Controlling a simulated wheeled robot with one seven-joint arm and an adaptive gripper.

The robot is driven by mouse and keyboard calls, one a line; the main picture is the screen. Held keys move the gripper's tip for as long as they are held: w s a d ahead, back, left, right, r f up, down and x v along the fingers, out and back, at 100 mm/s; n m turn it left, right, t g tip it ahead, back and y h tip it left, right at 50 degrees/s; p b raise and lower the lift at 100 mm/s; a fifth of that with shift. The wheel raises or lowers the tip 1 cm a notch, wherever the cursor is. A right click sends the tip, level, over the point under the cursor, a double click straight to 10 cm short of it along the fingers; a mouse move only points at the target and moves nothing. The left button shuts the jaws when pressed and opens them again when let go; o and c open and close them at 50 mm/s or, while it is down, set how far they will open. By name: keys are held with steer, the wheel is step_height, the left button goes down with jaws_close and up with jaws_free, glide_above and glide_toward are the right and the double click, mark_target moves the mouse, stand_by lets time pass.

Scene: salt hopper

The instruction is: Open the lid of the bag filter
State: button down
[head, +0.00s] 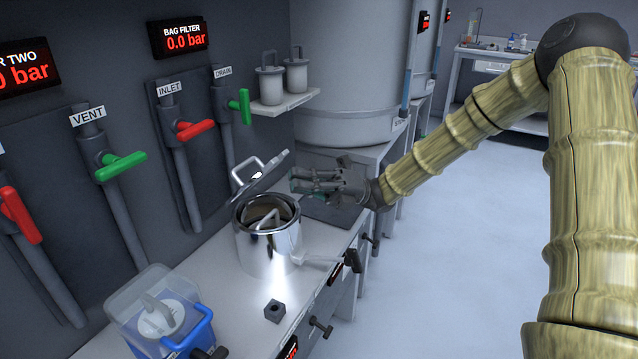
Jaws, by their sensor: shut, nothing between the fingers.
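The bag filter (266,250) is a shiny steel vessel on the bench, left of the picture's middle. Its lid (262,180) stands tilted up at the back of the rim, with a looped handle (246,170) on its outer face. The mouth of the vessel is uncovered, and a metal loop (266,220) shows inside it. My gripper (296,180) is shut and empty, just right of the raised lid and behind the vessel. It seems apart from the lid, but the depth between them is hard to tell.
A dark plate (330,213) lies under my gripper. A pipe with a black handle (352,260) juts right from the vessel. A small dark block (274,310) and a clear box with blue frame (160,320) stand in front. Valve levers (195,130) line the wall.

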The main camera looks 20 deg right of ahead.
mark_target(278, 160)
steer(key=shift+w+a+r, duration=1.3)
steer(key=shift+a, duration=0.1)
steer(key=shift+w+a+r+p, duration=0.15)
steer(key=shift+r+p, duration=0.15)
steer(key=shift+w+a+r+m+h+p, duration=0.3)
steer(key=shift+r+m+h, duration=0.1)
steer(key=shift+r+m, duration=0.15)
steer(key=w+a+r+m+h+p, duration=0.1)
steer(key=m, duration=0.1)
steer(key=w+a+r+m+t+h+p, duration=0.1)
steer(key=w+r, duration=0.1)
steer(key=shift+w+a+r+m+t+h, duration=0.1)
steer(key=shift+w+a+m+t+h, duration=0.2)
steer(key=shift+a+m+h, duration=0.1)
steer(key=shift+w+a+r+m+h, duration=0.15)
steer(key=shift+w+a+m+h, duration=0.15)
steer(key=shift+w+a, duration=0.2)
steer(key=shift+w+a+r, duration=0.3)
steer(key=shift+w+a, duration=0.1)
steer(key=shift+w, duration=0.3)
